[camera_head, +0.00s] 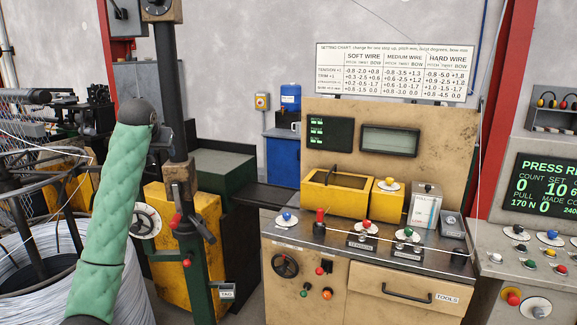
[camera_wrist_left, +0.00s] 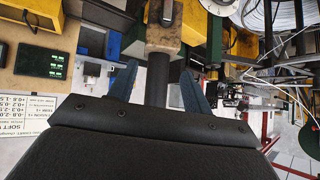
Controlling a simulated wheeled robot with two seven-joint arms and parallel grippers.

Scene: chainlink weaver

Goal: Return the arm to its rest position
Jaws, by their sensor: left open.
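My left arm (camera_head: 100,220), in a padded green sleeve, rises from the bottom left of the head view to a black joint near the dark post (camera_head: 170,90). The hand beyond that joint is mostly hidden in the head view. In the left wrist view my left gripper (camera_wrist_left: 158,88) has two blue-grey fingers spread apart, with nothing held. A dark post (camera_wrist_left: 158,75) shows between the fingers; I cannot tell whether it is between them or beyond. My right arm and gripper are not in view.
A tan control bench (camera_head: 375,290) with knobs and a yellow box (camera_head: 337,193) stands at centre right. A setting chart (camera_head: 396,72) is above it. A large wire coil (camera_head: 40,270) lies at left behind my arm. A green display (camera_head: 545,190) is at far right.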

